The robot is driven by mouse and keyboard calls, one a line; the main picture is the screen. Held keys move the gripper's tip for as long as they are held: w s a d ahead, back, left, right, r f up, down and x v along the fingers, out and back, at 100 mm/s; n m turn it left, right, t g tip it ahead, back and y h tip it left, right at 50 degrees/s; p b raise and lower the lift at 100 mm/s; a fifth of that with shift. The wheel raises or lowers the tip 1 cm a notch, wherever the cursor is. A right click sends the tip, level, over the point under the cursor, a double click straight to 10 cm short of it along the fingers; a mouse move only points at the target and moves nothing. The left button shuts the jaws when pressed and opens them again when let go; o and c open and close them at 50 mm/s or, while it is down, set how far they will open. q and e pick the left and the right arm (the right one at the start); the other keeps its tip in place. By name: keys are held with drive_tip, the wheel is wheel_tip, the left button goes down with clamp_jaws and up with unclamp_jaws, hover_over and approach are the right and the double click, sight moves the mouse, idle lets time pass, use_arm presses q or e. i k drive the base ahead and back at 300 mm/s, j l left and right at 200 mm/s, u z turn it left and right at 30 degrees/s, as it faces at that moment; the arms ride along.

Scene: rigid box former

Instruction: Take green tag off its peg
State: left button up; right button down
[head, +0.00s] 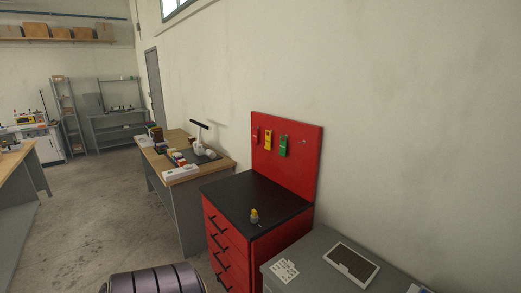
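The green tag (283,146) hangs on the red pegboard (310,165) at the back of a red drawer cabinet. A yellow tag (267,140) and a red tag (255,135) hang to its left. A bare peg (304,142) sticks out to its right. The peg behind the green tag is too small to make out. Neither of my grippers is in view.
The cabinet's black top (250,195) holds a small yellow and grey object (254,215) and is otherwise clear. A grey surface (305,255) with a framed panel (352,265) stands at the right. A cluttered wooden bench (215,167) stands behind, left. Open floor lies left.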

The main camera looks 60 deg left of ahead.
sight(282, 151)
drive_tip(key=u, duration=1.7)
drive_tip(key=i+j+z, duration=0.1)
drive_tip(key=i+j, duration=0.05)
drive_tip(key=j, duration=0.05)
